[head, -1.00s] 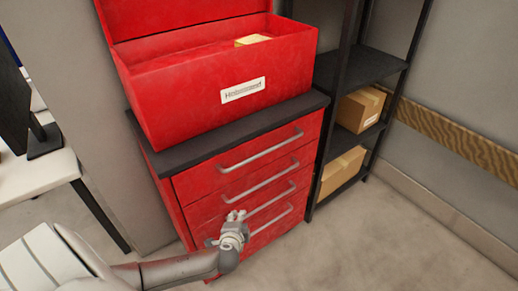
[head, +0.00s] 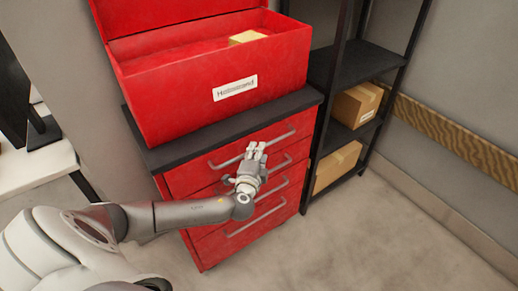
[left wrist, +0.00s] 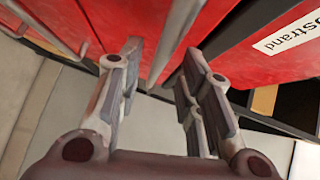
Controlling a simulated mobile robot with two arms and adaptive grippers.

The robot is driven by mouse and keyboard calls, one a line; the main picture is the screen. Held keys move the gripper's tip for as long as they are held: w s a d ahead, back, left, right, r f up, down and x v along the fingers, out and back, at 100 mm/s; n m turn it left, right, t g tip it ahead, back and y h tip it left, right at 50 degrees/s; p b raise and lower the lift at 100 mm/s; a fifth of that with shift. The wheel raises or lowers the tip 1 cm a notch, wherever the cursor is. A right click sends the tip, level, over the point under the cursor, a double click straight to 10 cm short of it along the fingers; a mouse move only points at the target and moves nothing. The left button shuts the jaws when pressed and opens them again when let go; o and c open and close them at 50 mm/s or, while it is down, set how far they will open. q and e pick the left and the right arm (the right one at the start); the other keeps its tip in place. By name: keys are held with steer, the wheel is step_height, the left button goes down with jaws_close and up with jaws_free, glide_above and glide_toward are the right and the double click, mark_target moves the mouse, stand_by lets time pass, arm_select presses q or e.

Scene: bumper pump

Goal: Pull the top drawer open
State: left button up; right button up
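The red cabinet has several drawers, all closed. The top drawer (head: 188,177) has a grey bar handle (head: 223,163), which also shows in the left wrist view (left wrist: 178,40). My left gripper (head: 256,146) is in front of the top drawer, its fingertips close to the middle of this handle and hiding part of it. In the left wrist view the gripper (left wrist: 160,62) is open, and the handle runs through the gap between its two fingers. I cannot tell whether either finger touches it. My right gripper is not in view.
An open red toolbox (head: 178,114) with a label stands on the cabinet's dark top (head: 167,157). A black shelf unit (head: 357,66) with cardboard boxes (head: 357,104) stands close at the right. A white desk (head: 38,168) is at the left. The floor in front is clear.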

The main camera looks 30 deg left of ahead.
arm_select(q)
steer(key=shift+x, duration=1.1)
steer(key=shift+c, duration=0.3)
jaws_close()
